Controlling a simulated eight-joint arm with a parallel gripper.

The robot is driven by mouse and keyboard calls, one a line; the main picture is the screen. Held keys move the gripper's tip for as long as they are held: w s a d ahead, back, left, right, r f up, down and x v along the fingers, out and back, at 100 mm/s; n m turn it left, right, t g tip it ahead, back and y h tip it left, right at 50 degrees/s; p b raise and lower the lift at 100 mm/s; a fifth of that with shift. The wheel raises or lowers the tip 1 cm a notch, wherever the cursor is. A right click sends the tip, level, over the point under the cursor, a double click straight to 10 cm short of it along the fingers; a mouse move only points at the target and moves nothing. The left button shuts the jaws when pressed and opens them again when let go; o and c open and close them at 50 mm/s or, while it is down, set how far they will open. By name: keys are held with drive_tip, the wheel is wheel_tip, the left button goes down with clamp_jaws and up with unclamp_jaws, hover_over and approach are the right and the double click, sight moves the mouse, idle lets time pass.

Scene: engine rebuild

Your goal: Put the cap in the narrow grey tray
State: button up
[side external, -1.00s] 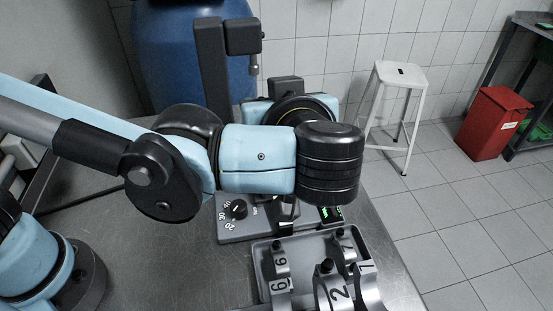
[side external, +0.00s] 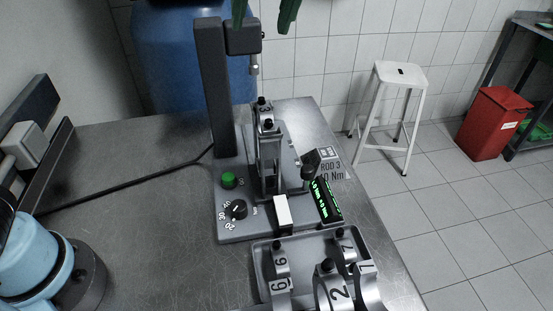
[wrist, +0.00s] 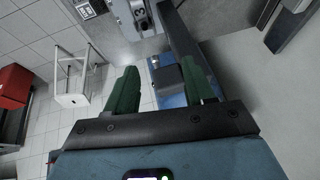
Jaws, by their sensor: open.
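A grey metal cap (side external: 267,124) marked 3 sits on top of an upright rod in the grey test stand, with dark bolt heads on it. My gripper (side external: 262,28) shows only as two green fingertips at the top edge of the side view, above the cap and apart from it. In the wrist view my gripper (wrist: 160,92) is open, with nothing between its green fingers.
The stand's tall dark column (side external: 210,85) and overhanging head (side external: 243,38) rise beside the rod. Its base carries a green button (side external: 229,181), a black dial (side external: 237,208) and a lit display (side external: 325,202). A white stool (side external: 400,75) stands beyond.

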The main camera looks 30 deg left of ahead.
drive_tip(key=g+h, duration=0.2)
drive_tip(key=h, duration=0.3)
hover_over(265, 110)
drive_tip(key=shift+s+f, duration=0.15)
drive_tip(key=shift+f, duration=2.3)
drive_tip(key=shift+s+f, duration=0.15)
drive_tip(key=shift+f, duration=2.3)
drive_tip(key=shift+w+f, duration=0.15)
drive_tip(key=shift+f, duration=1.2)
drive_tip(key=shift+w+f, duration=0.15)
drive_tip(key=shift+f, duration=1.2)
clamp_jaws()
